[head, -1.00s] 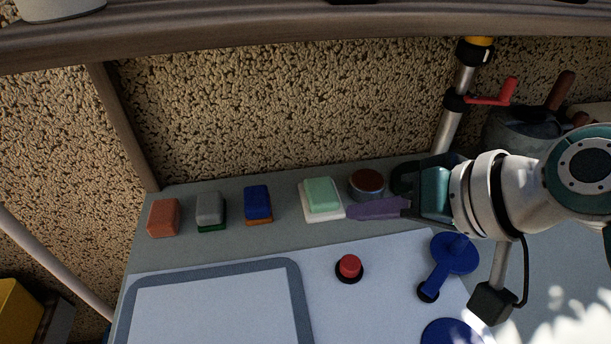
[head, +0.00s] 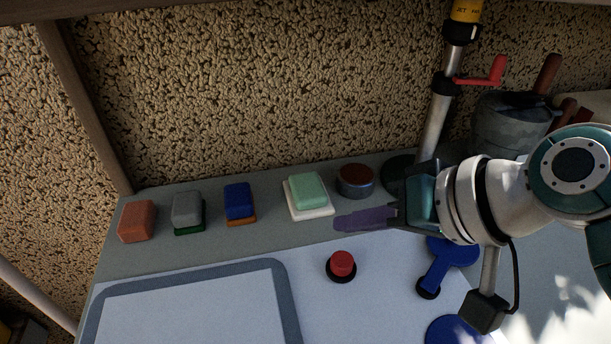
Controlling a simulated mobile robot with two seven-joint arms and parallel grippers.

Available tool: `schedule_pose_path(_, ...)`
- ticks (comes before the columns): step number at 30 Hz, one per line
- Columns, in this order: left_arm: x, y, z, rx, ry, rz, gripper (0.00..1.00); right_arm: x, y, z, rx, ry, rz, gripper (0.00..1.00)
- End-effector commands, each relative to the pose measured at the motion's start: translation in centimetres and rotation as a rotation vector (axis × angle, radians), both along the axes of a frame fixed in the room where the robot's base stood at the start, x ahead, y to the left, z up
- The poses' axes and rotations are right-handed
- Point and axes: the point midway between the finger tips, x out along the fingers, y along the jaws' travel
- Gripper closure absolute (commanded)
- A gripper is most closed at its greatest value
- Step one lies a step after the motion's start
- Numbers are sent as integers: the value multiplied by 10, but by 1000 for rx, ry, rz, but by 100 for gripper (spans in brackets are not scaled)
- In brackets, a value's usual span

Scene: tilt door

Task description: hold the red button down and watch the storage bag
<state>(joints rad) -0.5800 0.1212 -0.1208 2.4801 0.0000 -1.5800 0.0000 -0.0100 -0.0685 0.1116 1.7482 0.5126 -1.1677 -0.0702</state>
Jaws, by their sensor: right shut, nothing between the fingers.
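The red button (head: 341,263) stands up from a black round base on the white panel, in the lower middle of the head view. My right gripper (head: 338,222) is shut and empty, with its purple fingers pointing left. In the picture its tips are just above the button, apart from it; the height between them is hard to judge. I cannot make out a storage bag in this view. My left gripper is not in view.
Behind the fingers stand a mint green block on a white base (head: 308,193) and a round red-topped tin (head: 355,181). Several coloured blocks line up to the left. A blue lever (head: 436,275) is right of the button. A metal post (head: 435,125) with a red handle stands behind.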

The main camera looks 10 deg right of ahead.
Motion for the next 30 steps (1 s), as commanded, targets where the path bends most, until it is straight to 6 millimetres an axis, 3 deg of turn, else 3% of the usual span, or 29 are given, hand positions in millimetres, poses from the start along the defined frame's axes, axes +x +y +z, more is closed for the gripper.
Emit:
schedule_pose_path(1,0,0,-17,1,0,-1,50,0,0,-15,1,-2,-1,100)
schedule_pose_path(4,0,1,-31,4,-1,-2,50,0,0,-27,1,-1,-2,100)
schedule_pose_path(10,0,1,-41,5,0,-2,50,0,0,-43,0,0,0,100)
schedule_pose_path(30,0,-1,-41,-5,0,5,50,0,0,-45,0,-1,-1,100)
